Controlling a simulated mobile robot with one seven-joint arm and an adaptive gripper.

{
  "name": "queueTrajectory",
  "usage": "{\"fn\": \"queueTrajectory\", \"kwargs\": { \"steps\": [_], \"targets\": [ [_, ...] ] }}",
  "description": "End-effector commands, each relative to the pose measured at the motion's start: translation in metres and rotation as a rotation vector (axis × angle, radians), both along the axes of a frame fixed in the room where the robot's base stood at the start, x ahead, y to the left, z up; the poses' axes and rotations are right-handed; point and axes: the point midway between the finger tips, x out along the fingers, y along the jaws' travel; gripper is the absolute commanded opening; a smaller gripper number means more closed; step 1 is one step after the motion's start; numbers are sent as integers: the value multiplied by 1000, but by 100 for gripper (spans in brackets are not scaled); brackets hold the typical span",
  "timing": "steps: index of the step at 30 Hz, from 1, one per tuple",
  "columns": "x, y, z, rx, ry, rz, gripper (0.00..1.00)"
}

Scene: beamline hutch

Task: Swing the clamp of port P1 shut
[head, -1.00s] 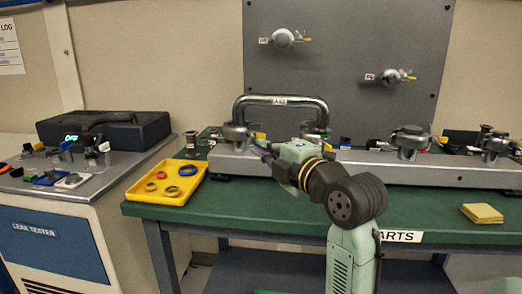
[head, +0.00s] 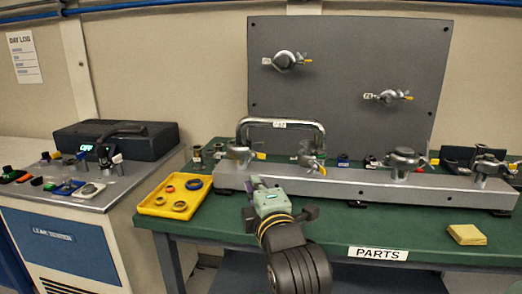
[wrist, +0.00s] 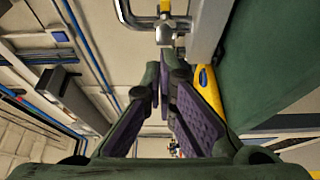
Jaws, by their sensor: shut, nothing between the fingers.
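A metal rail (head: 340,183) on the green bench carries several clamped ports; no P1 label is legible. The leftmost clamp (head: 240,153) has a yellow-tipped lever pointing right. The second clamp (head: 311,161) also has a yellow-tipped lever. A bent metal tube (head: 283,123) with a white tag joins these two ports. I cannot tell whether either clamp is shut. My gripper (head: 253,182), with purple fingers, is shut and empty in front of the rail's left part. In the wrist view, its fingertips (wrist: 160,82) point toward a metal clamp (wrist: 165,32), apart from it.
A yellow tray (head: 157,211) with rings lies left of my gripper. A yellow pad (head: 466,235) lies at the bench's right front. A grey panel (head: 348,80) with two clamped ports stands behind. The leak tester (head: 112,140) is at left.

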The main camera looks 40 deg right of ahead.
Motion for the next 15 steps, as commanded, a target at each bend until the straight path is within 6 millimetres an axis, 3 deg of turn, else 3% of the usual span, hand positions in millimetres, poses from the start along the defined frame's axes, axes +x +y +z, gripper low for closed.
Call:
{"fn": "queueTrajectory", "kwargs": {
  "steps": [5, 15],
  "targets": [
    [20, -9, 0, 4, 2, -1, 0],
    [85, -40, 2, 3, 4, 1, 0]
  ]
}}
